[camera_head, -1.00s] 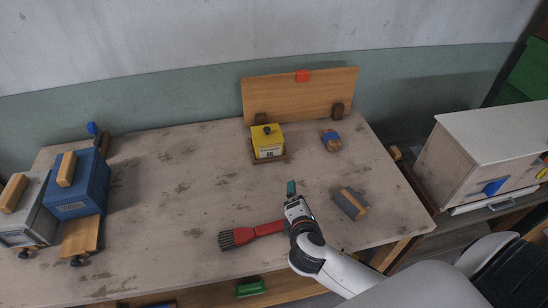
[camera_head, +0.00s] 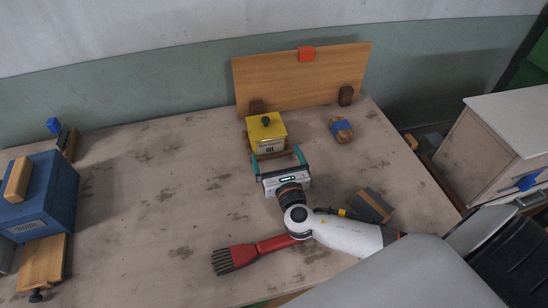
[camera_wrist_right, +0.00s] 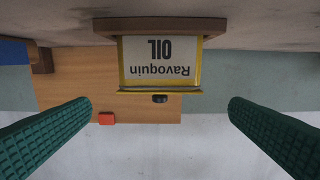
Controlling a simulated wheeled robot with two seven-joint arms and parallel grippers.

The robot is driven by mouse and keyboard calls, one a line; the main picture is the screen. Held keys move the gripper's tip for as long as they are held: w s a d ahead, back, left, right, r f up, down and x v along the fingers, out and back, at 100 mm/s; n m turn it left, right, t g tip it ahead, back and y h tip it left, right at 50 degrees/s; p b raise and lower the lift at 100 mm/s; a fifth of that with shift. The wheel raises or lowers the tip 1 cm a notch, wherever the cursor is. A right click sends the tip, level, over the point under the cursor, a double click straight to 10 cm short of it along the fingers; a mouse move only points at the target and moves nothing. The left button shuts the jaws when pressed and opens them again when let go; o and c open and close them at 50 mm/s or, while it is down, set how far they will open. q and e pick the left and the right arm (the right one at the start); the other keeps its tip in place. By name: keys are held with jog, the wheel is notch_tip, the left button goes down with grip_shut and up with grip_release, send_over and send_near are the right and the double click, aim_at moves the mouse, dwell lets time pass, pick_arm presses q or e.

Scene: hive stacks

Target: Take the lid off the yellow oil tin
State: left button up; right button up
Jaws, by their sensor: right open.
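The yellow oil tin (camera_head: 267,134) stands upright on a brown wooden base near the back of the table. Its yellow lid with a dark knob (camera_head: 266,121) is on top. In the right wrist view the tin (camera_wrist_right: 160,65) appears upside down, with its white label reading "Ravoquin OIL", the lid's edge (camera_wrist_right: 159,92) and the dark knob (camera_wrist_right: 160,99). My right gripper (camera_head: 278,155) is open in front of the tin, its green fingers spread wide and pointing toward it. Nothing is between the fingers close up. My left gripper is not in view.
A wooden board (camera_head: 300,80) with a red clip stands behind the tin. A blue-banded wooden brush (camera_head: 341,129) lies to the right. A grey block (camera_head: 371,204) and a red-handled fork (camera_head: 255,253) lie near my right arm. A blue box (camera_head: 45,195) stands at left.

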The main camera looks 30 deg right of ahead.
aim_at(266, 126)
jog(key=shift+w+d+f, duration=0.1)
jog(key=shift+w+f, duration=0.25)
jog(key=shift+f, duration=0.1)
jog(key=x, duration=1.1)
jog(key=shift+w+d+r, duration=0.1)
jog(key=shift+w+r, duration=0.05)
jog(key=shift+w, duration=0.2)
jog(key=c, duration=0.9)
jog(key=o, duration=0.9)
jog(key=shift+s, duration=0.15)
